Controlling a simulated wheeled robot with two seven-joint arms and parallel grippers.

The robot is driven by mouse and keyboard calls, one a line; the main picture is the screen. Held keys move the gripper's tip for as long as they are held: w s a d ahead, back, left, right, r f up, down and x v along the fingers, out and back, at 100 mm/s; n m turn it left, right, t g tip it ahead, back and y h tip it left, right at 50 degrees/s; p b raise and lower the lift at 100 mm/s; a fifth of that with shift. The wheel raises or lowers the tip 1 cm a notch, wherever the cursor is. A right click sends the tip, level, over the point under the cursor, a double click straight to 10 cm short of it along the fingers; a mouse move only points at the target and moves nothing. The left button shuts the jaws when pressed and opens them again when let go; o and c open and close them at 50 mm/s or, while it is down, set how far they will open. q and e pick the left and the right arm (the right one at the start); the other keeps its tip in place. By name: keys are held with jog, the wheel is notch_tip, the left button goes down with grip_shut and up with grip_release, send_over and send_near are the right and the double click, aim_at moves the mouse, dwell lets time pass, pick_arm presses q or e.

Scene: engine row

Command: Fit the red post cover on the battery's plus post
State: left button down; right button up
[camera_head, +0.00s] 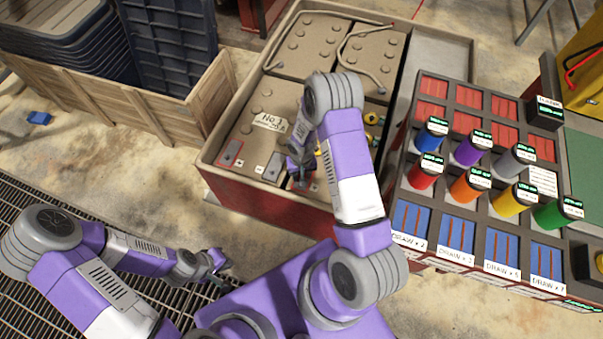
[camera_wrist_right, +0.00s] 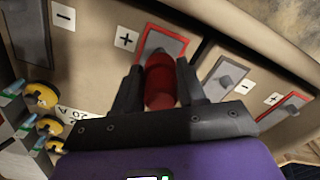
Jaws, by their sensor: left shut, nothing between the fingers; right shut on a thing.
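The red post cover (camera_wrist_right: 160,82) is between the fingers of my right gripper (camera_wrist_right: 160,85) in the right wrist view. The gripper is shut on it. The cover's far end overlaps a red-edged terminal plate (camera_wrist_right: 178,44) beside a plus label (camera_wrist_right: 126,39). The post there is hidden behind the cover, and I cannot tell whether they touch. In the head view my right gripper (camera_head: 298,172) is over the front edge of the battery (camera_head: 262,101), mostly hidden by my arm. My left gripper (camera_head: 220,268) is shut and empty, low over the floor grating.
Another grey plate (camera_wrist_right: 228,76) with a minus label and a second red plate (camera_wrist_right: 290,104) with a plus label lie to the right in the wrist view. Yellow-capped parts (camera_wrist_right: 42,96) are at left. A rack of coloured cylinders (camera_head: 466,185) stands right of the battery crate (camera_head: 213,160).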

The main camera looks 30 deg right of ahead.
jog(key=shift+f, duration=0.6)
jog(key=shift+f+b, duration=0.3)
jog(key=shift+f, duration=0.8)
jog(key=o, duration=1.2)
jog(key=shift+c, duration=0.2)
notch_tip(320, 180, up, 8)
jog(key=p, duration=0.3)
jog(key=shift+f, duration=0.2)
